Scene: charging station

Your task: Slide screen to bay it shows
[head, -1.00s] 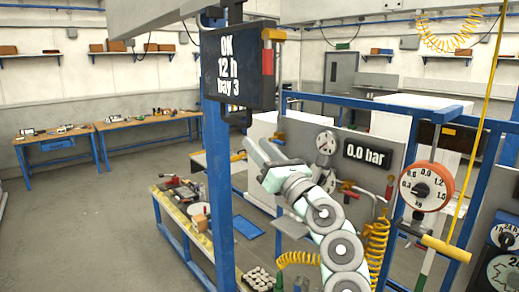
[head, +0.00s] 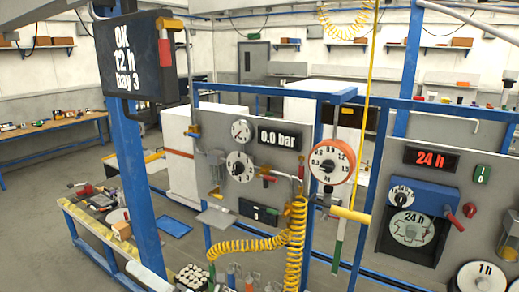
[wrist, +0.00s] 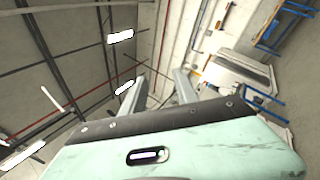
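The screen (head: 142,58) is a dark panel at the upper left of the head view, reading "OK 12 h bay 3". It hangs in front of a blue post (head: 130,165). A red part with an orange top (head: 168,55) is at its right edge, and a black bracket shows below it. My gripper (wrist: 161,86) shows only in the wrist view, with its two fingers apart and nothing visible between them. The screen cannot be made out in the wrist view, so how far my gripper is from it cannot be told.
A grey panel with a "0.0 bar" display (head: 281,136), gauges and a yellow coiled hose (head: 297,245) stands at centre. A red dial scale (head: 331,162) hangs right of it. A timer panel (head: 432,158) is at right. A cluttered bench (head: 90,222) stands at lower left.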

